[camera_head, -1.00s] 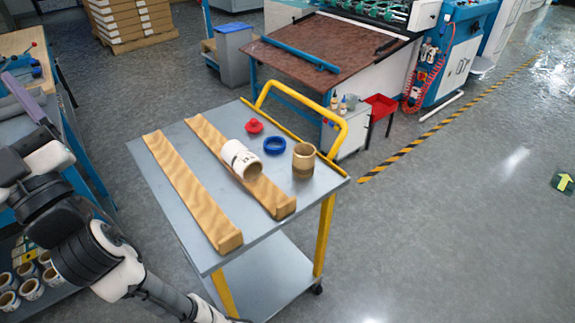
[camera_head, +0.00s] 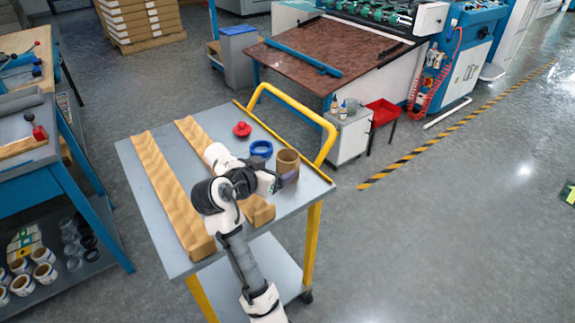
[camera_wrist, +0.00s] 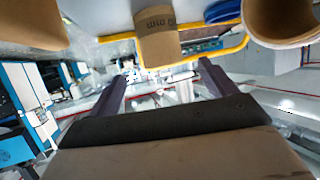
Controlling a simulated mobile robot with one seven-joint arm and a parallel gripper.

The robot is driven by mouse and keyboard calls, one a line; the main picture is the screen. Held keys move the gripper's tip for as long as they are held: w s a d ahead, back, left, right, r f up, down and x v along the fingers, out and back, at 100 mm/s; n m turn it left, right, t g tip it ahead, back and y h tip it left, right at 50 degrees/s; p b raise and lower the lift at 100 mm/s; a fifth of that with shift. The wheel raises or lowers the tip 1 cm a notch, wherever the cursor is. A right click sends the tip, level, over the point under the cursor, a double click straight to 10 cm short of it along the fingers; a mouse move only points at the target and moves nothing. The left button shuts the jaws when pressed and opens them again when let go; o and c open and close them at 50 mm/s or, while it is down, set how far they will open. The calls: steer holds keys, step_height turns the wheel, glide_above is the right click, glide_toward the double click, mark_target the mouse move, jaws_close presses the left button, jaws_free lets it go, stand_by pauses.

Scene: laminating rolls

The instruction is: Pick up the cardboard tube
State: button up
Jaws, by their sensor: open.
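The cardboard tube (camera_head: 287,163) stands upright near the right end of the grey cart top, beside the blue ring. In the wrist view, which looks upside down, the tube (camera_wrist: 157,40) shows dark print and lies ahead, roughly between the fingers. My gripper (camera_head: 286,181) reaches over the cart from the front, and a finger overlaps the tube's lower part in the head view. In the wrist view my gripper (camera_wrist: 163,70) is open and empty, its two fingers apart with the tips seemingly short of the tube.
The blue ring (camera_head: 261,149) and red piece (camera_head: 242,129) lie behind. A white roll (camera_head: 217,153), partly hidden by my arm, sits on one of two wooden rails (camera_head: 170,195). The yellow handle (camera_head: 320,122) rises behind the tube. The cart's front right corner is clear.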

mark_target(293, 156)
steer(key=x, duration=0.3)
steer(key=shift+w, duration=0.2)
steer(key=x, duration=0.1)
steer(key=p+x, duration=0.1)
steer(key=x, duration=0.1)
steer(key=p+x, duration=0.1)
steer(key=x, duration=0.1)
steer(key=shift+w+r, duration=0.1)
steer(key=shift+r, duration=0.3)
steer(key=shift+w+d+f, duration=0.15)
steer(key=shift+w+f, duration=0.05)
steer(key=shift+w, duration=0.05)
steer(key=shift+c, duration=0.4)
steer(key=c, duration=1)
